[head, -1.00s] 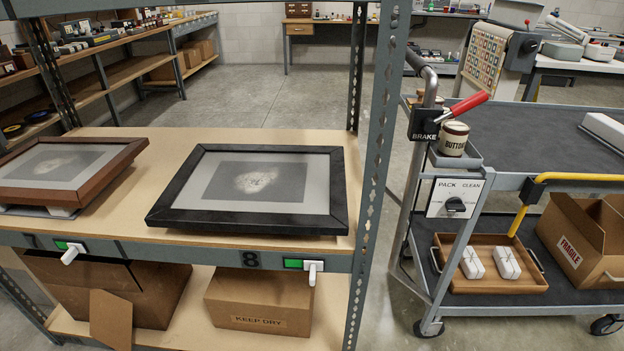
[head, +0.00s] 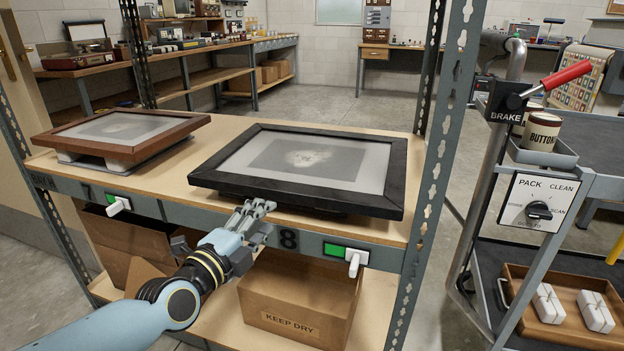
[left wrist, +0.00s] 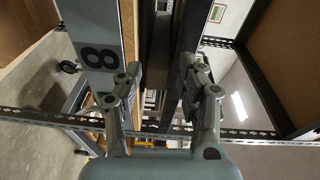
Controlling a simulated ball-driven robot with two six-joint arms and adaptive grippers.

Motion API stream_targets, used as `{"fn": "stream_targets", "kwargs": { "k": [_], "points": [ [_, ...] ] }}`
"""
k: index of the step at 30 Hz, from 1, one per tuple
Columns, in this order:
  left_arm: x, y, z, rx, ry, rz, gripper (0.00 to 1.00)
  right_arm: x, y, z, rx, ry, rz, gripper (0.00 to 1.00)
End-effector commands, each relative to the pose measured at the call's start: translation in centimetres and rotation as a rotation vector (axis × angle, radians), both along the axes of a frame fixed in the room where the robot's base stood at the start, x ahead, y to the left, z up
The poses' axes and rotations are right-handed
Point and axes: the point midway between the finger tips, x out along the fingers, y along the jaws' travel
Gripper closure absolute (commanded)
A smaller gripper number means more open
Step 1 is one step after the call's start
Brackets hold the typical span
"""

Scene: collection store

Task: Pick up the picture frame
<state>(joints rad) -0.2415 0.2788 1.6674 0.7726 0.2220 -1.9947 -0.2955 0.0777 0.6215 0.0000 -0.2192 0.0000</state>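A black picture frame (head: 300,168) with a grey mount and a faded picture lies on the upper shelf (head: 395,228), slightly raised above the boards. A brown wooden picture frame (head: 122,135) lies to its left on pale supports. My left gripper (head: 256,210) is at the black frame's front edge, left of the number 8 label. In the left wrist view the fingers (left wrist: 158,82) are spread apart with dark edges beyond and between them. They are open; whether they touch the frame I cannot tell. My right gripper is not in view.
A perforated metal post (head: 437,150) stands just right of the black frame. White levers (head: 355,262) stick out from the shelf front. Cardboard boxes (head: 300,300) sit on the lower shelf. A cart with a brake lever (head: 555,78) stands at the right.

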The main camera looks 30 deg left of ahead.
Motion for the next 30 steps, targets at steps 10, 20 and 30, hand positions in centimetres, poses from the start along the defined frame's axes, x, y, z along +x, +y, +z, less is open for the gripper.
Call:
{"fn": "stream_targets", "kwargs": {
  "k": [10,20,30],
  "points": [
    [4.8,0.2,2.4,0.075,-0.059,0.002,0.61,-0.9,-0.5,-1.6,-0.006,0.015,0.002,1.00],
    [8.5,0.5,2.9,0.072,-0.059,0.002,0.61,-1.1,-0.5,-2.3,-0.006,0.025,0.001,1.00],
    [11.3,0.7,3.1,0.074,-0.056,0.001,0.61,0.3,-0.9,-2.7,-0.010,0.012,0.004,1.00]
  ]
}}
